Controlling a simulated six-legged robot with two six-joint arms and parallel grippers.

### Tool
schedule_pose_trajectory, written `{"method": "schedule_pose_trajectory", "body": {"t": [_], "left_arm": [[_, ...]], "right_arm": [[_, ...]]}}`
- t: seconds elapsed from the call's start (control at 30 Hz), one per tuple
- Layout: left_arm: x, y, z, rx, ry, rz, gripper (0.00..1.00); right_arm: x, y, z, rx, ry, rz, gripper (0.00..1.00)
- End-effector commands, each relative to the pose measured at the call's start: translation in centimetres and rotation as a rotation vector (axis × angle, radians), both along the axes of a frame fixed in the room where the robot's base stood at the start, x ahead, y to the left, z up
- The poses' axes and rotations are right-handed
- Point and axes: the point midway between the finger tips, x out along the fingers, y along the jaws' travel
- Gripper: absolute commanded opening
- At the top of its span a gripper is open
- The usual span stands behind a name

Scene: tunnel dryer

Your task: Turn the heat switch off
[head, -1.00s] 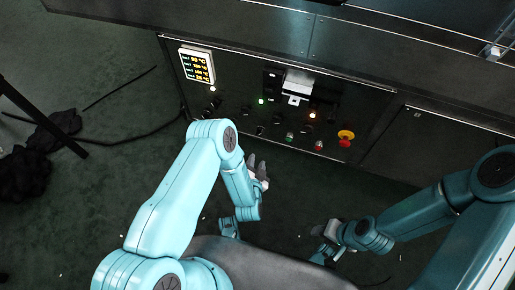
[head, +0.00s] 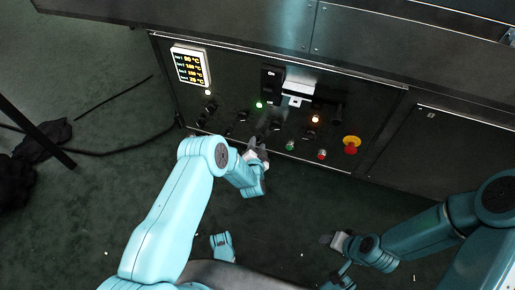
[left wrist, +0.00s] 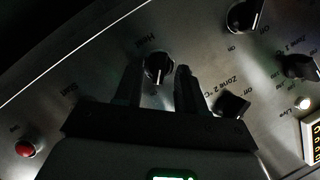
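The heat switch (left wrist: 158,68) is a dark rotary knob with a pale pointer mark, beside a label reading "Heat" in the left wrist view. My left gripper (left wrist: 157,88) is open, with one dark finger to each side of the knob in that view. I cannot tell whether the fingers touch it. In the head view my left gripper (head: 258,147) is at the lower edge of the control panel (head: 225,95), and I cannot pick out the heat switch there for certain. My right gripper (head: 333,240) hangs low over the floor, away from the panel; its fingers are unclear.
Another knob (left wrist: 233,104) is close to the right finger. A red button (left wrist: 25,148) is at lower left. Floor below the panel is clear.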

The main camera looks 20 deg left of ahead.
Motion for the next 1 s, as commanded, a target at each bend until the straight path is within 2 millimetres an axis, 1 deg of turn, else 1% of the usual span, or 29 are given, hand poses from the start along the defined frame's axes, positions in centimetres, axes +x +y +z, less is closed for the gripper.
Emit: {"method": "schedule_pose_trajectory", "body": {"t": [0.03,0.13,0.37,0.4,0.43,0.47,0.5,0.77,1.0], "left_arm": [[0.37,0.04,-0.27,0.000,-0.001,-0.001,0.39],[0.76,0.03,-0.24,-0.001,-0.001,0.000,0.39],[0.81,0.05,-0.17,0.000,0.001,-0.001,0.39],[0.81,0.05,-0.17,0.000,0.001,-0.001,0.33],[0.80,0.06,-0.18,0.000,0.001,-0.001,0.23],[0.80,0.06,-0.18,0.000,0.001,-0.001,0.13],[0.80,0.06,-0.18,0.000,0.001,-0.001,0.00],[0.78,0.10,-0.17,-0.012,0.001,0.000,0.00],[0.76,0.28,-0.10,-0.107,0.005,0.002,0.00]], "right_arm": [[0.16,-0.03,-0.39,-0.001,-0.005,-0.001,0.43],[0.32,-0.06,-0.47,-0.002,-0.011,-0.001,0.43],[0.36,-0.08,-0.40,-0.002,-0.012,-0.001,0.43],[0.36,-0.07,-0.40,-0.002,-0.012,-0.001,0.43],[0.36,-0.08,-0.40,-0.002,-0.012,-0.001,0.43],[0.36,-0.08,-0.40,-0.002,-0.012,-0.001,0.43],[0.36,-0.08,-0.40,-0.002,-0.012,-0.001,0.43],[0.34,-0.07,-0.38,-0.002,-0.012,-0.001,0.43],[0.29,-0.06,-0.32,-0.001,-0.010,-0.001,0.43]]}}
